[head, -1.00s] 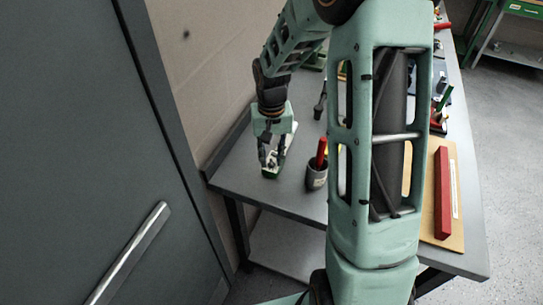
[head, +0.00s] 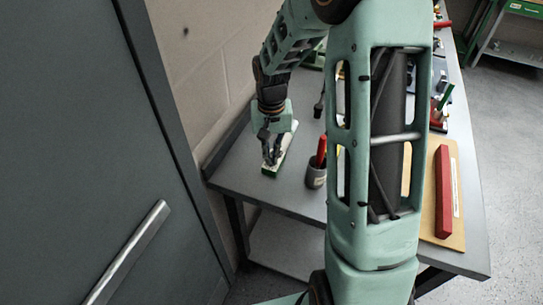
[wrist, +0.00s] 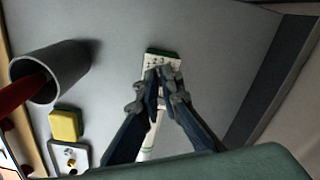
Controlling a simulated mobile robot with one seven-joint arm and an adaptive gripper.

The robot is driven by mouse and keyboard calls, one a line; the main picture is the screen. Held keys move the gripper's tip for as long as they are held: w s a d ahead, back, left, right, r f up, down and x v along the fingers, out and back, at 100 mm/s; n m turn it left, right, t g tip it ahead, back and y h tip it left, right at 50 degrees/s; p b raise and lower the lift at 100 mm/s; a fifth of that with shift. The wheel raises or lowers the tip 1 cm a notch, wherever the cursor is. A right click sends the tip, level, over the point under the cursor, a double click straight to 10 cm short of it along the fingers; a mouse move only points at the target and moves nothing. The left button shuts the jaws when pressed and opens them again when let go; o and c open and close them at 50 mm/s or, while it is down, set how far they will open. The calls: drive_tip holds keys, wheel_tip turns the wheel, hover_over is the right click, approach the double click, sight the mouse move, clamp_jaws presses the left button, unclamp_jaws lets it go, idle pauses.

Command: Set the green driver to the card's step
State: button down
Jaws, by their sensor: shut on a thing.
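The green driver (wrist: 163,54) is a long, narrow white body with a green end and rows of small dark marks on its face. It lies on the bench and also shows in the head view (head: 270,173). My gripper (wrist: 160,74) points down over the marked end of the driver, its fingertips drawn together there. In the head view my gripper (head: 271,158) is at the driver's near end. The fingers hide the part they hold, and I cannot make out its setting. I cannot make out the card with the step in either view.
A grey cup (head: 315,176) with a red-handled tool stands right of the driver. In the wrist view a yellow block (wrist: 65,125) and a small framed plate (wrist: 82,157) lie near the cup (wrist: 72,68). A wall is behind the bench. A red bar (head: 443,190) lies on a tan board.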

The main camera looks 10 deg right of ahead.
drive_tip(key=m+b, duration=0.2)
drive_tip(key=m, duration=0.3)
drive_tip(key=shift+f, duration=0.1)
drive_tip(key=m+b, duration=0.1)
drive_tip(key=m, duration=0.4)
drive_tip(key=shift+m, duration=0.3)
idle(0.4)
drive_tip(key=c, duration=2.1)
unclamp_jaws()
wheel_tip(320, 180, up, 12)
drive_tip(key=shift+r, duration=0.15)
